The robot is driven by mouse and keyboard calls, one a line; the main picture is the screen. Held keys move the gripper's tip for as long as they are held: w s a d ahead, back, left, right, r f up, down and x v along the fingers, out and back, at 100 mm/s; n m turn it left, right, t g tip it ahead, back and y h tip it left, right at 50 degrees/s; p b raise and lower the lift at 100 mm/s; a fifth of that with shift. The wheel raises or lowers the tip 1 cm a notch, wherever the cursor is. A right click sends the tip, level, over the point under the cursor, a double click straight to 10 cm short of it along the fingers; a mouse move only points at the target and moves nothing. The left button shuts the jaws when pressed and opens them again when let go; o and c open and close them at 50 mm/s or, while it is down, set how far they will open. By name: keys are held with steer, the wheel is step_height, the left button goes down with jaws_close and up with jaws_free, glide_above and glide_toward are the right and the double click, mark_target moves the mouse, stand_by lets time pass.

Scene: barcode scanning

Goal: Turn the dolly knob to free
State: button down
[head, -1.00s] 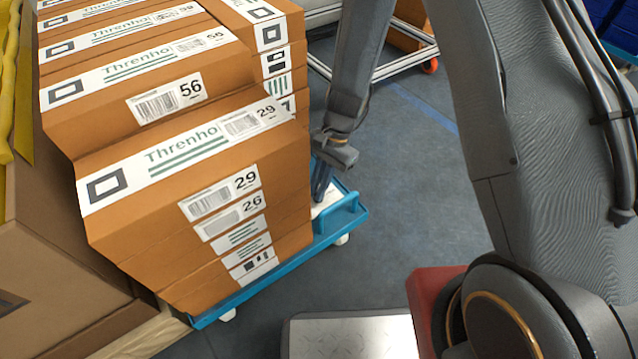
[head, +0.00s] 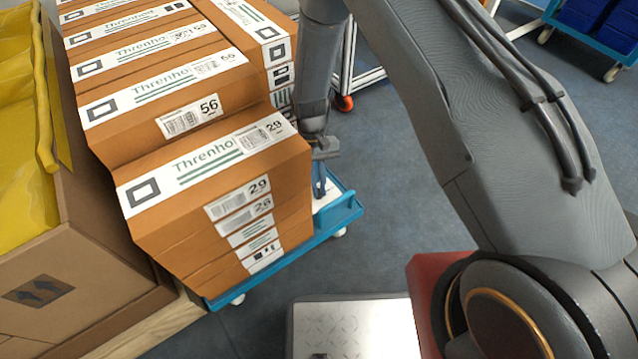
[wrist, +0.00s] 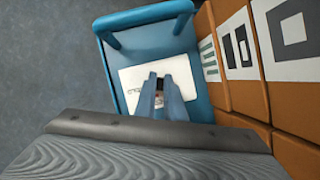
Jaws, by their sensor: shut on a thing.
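The blue dolly (head: 345,216) carries the stacked boxes, and its free corner also shows in the wrist view (wrist: 120,20). A white label plate (wrist: 133,79) lies on that corner. My gripper (head: 319,192) points down at this corner, close beside the boxes. In the wrist view its blue fingers (wrist: 160,88) reach the label plate and are shut on the dolly knob. The knob is mostly hidden; only a small dark and reddish part (wrist: 159,97) shows between the fingers. Which way the knob is turned cannot be told.
Orange-brown boxes (head: 170,235) stand right beside my gripper. A large carton (head: 90,285) with yellow lining is at the left. A white-framed cart (head: 360,82) and a blue cart (head: 575,40) stand behind. Grey floor (head: 395,200) is free to the dolly's right.

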steer(key=shift+w+n+t+h+p, duration=0.15)
steer(key=shift+n+h+p, duration=0.3)
steer(key=shift+n, duration=0.65)
steer(key=shift+s+n+t+h+p, duration=0.1)
steer(key=shift+n+t+h+p, duration=0.3)
steer(key=shift+n, duration=0.7)
steer(key=c, duration=1.8)
jaws_free()
steer(key=shift+c, duration=0.2)
step_height(320, 180, up, 10)
steer(key=p, duration=0.3)
